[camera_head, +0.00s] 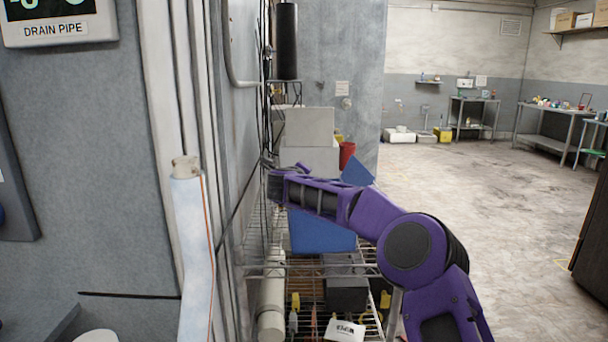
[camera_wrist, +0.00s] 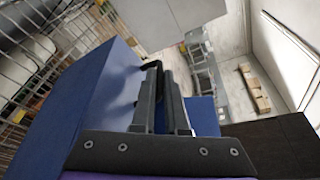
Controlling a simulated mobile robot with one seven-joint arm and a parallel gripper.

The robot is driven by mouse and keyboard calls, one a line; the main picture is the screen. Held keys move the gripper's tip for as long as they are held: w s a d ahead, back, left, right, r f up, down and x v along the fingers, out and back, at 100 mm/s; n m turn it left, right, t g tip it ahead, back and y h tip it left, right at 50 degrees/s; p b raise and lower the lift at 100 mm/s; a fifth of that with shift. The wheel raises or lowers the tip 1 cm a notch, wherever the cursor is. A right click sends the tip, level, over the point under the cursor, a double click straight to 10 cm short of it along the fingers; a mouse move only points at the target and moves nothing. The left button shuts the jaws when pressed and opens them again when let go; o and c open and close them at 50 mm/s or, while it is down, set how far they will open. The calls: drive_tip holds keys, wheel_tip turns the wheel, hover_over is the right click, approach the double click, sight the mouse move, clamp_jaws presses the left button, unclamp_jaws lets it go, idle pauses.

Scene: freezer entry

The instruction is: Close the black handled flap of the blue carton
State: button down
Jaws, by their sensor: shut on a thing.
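The blue carton (camera_head: 320,235) stands on a wire shelf in the head view, partly behind my arm. A blue panel (camera_head: 357,172), which looks like a flap, sticks up above the arm. In the wrist view a large blue carton face (camera_wrist: 95,110) lies left of my fingers, and another blue part (camera_wrist: 203,115) shows to their right. A black handle (camera_wrist: 151,65) curves at the fingertips of my gripper (camera_wrist: 163,78). My gripper is shut on this handle. In the head view my gripper (camera_head: 277,180) is at the carton's upper left, its fingertips hard to make out.
Grey boxes (camera_head: 308,128) and a red container (camera_head: 347,154) stand behind the carton. The wire rack (camera_head: 262,235) runs along the wall at left, with a dark box (camera_head: 346,292) and small items lower down. The floor (camera_head: 470,190) to the right is open.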

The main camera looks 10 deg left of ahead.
drive_tip(key=c, duration=1.2)
unclamp_jaws()
drive_tip(key=shift+d, duration=0.1)
drive_tip(key=b+v, duration=0.1)
drive_tip(key=v, duration=1.6)
drive_tip(key=shift+s, duration=0.15)
